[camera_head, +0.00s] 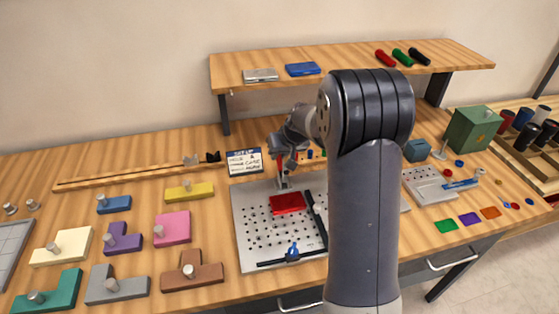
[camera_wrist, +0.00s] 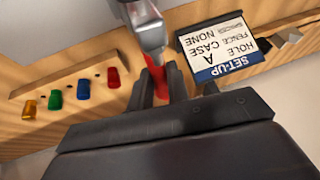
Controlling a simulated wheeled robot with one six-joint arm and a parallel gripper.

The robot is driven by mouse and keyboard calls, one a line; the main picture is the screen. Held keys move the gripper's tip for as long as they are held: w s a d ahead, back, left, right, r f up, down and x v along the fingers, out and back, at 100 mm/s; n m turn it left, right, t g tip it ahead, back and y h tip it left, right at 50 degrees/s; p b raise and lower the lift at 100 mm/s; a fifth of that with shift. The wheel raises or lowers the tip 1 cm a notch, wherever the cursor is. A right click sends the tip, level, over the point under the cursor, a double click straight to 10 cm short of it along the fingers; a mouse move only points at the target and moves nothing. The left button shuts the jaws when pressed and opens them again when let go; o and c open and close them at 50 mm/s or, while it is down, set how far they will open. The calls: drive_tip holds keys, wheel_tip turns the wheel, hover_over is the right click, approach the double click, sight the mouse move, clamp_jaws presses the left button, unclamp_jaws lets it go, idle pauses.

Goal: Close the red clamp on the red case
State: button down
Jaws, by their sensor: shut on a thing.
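The red case (camera_head: 287,204) lies flat on the grey perforated plate (camera_head: 248,235) in the head view. My gripper (camera_head: 283,172) is at the back edge of the plate, just behind the case. In the wrist view my gripper (camera_wrist: 163,86) has its dark fingers closed around the red handle of the clamp (camera_wrist: 155,72). A grey metal part (camera_wrist: 148,28) is just beyond the fingertips. The clamp's lower parts and its contact with the case are hidden or too small to tell. The case cannot be made out in the wrist view.
Black fence bars (camera_head: 313,220) lie right of and in front of the case, with a blue knob (camera_head: 292,251). A set-up card (camera_head: 244,161) stands behind the plate. Colored blocks (camera_head: 173,228) fill the left table. A raised shelf (camera_head: 350,83) spans the back.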

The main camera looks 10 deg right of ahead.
drive_tip(key=shift+s+r+t+b, duration=0.1)
drive_tip(key=shift+s+t+b, duration=0.35)
drive_tip(key=shift+b, duration=1.65)
drive_tip(key=shift+s+r+t+b, duration=0.1)
drive_tip(key=shift+t+b, duration=0.65)
drive_tip(key=shift+b, duration=1.9)
drive_tip(key=shift+s+r+t+b, duration=0.2)
drive_tip(key=shift+t+b, duration=0.2)
drive_tip(key=shift+b, duration=0.4)
drive_tip(key=shift+r+b, duration=0.25)
drive_tip(key=shift+b, duration=0.05)
drive_tip(key=c, duration=1.3)
unclamp_jaws()
drive_tip(key=shift+c, duration=0.2)
drive_tip(key=v, duration=1)
drive_tip(key=shift+s, duration=0.45)
drive_tip(key=shift+d+r, duration=0.1)
drive_tip(key=shift+r, duration=0.05)
drive_tip(key=shift+c, duration=0.3)
